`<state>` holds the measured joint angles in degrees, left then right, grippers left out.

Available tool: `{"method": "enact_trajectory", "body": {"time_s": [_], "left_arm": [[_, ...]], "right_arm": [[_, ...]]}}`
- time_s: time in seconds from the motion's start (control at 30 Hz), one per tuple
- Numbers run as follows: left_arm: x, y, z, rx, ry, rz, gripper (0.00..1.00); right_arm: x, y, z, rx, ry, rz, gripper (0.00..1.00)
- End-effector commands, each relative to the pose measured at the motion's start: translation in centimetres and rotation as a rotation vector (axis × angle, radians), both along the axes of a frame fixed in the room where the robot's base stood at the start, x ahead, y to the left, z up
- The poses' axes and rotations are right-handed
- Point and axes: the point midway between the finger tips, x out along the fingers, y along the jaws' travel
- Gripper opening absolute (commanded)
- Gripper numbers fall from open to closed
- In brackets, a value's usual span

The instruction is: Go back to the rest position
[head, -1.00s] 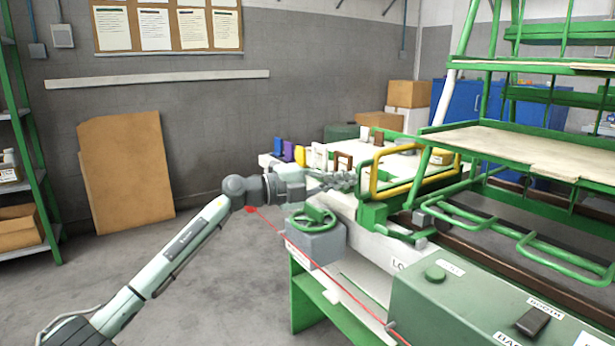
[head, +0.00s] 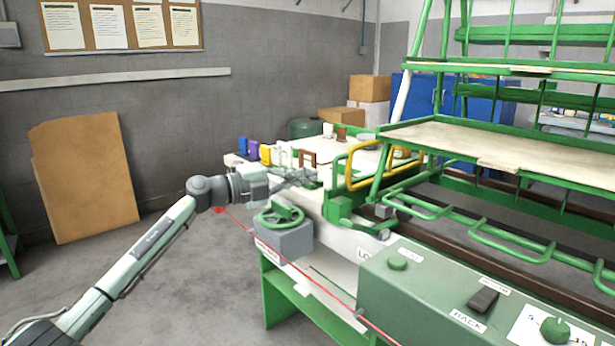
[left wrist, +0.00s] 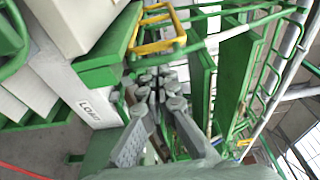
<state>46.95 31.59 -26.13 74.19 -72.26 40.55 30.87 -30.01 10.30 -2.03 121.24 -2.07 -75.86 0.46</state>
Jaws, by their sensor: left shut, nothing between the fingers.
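My left arm comes in from the lower left of the head view. Its gripper (head: 300,178) is shut and empty, above the near end of the white machine bed, just behind the green handwheel (head: 278,215). In the left wrist view its fingers (left wrist: 157,88) come together with nothing visible between them. The yellow guard frame (left wrist: 158,32) is beyond the fingertips there; in the head view the yellow guard (head: 365,165) stands right of the gripper. Whether the fingers touch the machine cannot be told. My right gripper is not in view.
The green machine has a control box (head: 430,290) in front and a wooden-topped shelf (head: 470,140) at right. Small coloured blocks, including a yellow one (head: 265,153), stand on the white top behind the gripper. Grey floor (head: 180,290) at left is open. Cardboard (head: 85,180) leans on the wall.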

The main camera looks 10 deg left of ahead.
Motion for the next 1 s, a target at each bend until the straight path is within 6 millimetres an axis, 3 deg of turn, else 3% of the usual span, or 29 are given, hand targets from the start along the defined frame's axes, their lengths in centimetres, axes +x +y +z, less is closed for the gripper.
{"method": "enact_trajectory", "body": {"time_s": [0.1, 0.33, 0.5, 0.67, 0.77, 0.83, 1.0], "left_arm": [[-2.1, 2.5, -0.3, 0.005, 0.0, 0.003, 0.0], [-5.0, 5.8, -0.1, 0.004, 0.001, 0.001, 0.0], [-6.0, 6.9, 0.0, -0.002, 0.001, 0.001, 0.0], [-6.3, 6.0, -1.0, -0.146, -0.001, 0.058, 0.0], [-6.3, 6.2, -3.2, -0.357, 0.028, 0.199, 0.0], [-6.7, 7.8, -6.2, -0.523, 0.092, 0.357, 0.0], [-10.4, 12.7, -17.4, -0.771, 0.343, 0.772, 0.0]], "right_arm": [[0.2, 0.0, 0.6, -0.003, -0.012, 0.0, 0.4], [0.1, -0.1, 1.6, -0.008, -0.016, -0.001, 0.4], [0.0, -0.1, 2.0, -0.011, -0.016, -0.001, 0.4], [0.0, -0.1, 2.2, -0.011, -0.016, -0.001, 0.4], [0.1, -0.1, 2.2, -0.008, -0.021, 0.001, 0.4], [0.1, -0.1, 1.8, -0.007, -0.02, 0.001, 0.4], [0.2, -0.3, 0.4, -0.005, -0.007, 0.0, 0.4]]}}
